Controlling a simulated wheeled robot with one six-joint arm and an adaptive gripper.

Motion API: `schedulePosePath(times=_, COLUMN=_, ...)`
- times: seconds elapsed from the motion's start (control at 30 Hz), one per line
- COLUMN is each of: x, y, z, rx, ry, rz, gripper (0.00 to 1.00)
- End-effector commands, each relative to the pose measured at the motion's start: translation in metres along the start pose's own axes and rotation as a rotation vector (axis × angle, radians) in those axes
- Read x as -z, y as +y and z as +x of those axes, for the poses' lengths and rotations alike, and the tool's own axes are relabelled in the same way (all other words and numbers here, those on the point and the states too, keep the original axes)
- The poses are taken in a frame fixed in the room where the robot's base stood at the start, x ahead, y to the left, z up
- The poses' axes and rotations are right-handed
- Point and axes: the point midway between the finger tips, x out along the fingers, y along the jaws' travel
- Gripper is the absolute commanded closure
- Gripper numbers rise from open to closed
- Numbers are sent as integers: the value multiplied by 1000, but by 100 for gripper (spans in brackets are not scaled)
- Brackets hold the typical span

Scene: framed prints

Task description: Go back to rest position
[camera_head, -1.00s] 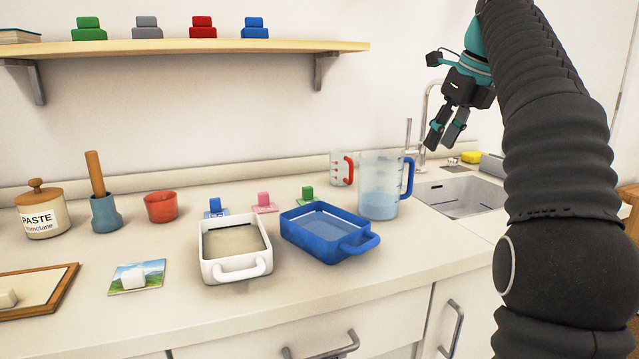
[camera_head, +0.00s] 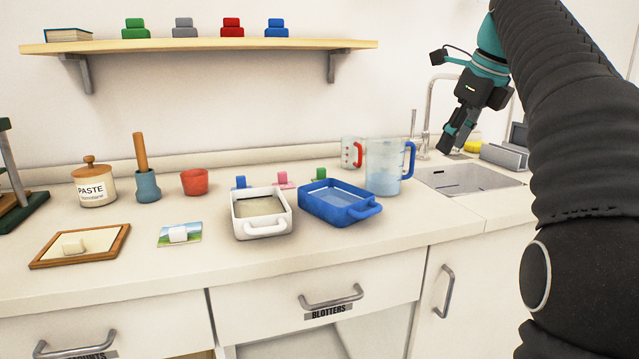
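My gripper (camera_head: 459,138) hangs at the upper right, in front of the wall and above the sink area. Its fingers point down and to the left. A narrow gap seems to show between the fingers, and I see nothing held. My dark arm fills the right side of the view. The gripper is apart from the counter things.
On the counter (camera_head: 400,235) are a white tray (camera_head: 262,228), a blue tray (camera_head: 335,210), a large jug (camera_head: 383,168), a paste jar (camera_head: 92,184), a red cup (camera_head: 194,182) and a framed panel (camera_head: 110,240). The sink (camera_head: 465,180) lies right. A shelf (camera_head: 200,47) runs above. Drawers are below.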

Motion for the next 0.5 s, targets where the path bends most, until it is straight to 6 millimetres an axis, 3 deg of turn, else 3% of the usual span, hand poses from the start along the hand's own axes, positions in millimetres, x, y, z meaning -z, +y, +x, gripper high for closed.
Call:
schedulePosePath(times=0.27, x=12, y=34, z=7, rx=25, ry=7, rz=-294, gripper=62)
schedulePosePath(times=0.5, x=45, y=86, z=30, rx=62, ry=37, rz=-755, gripper=62)
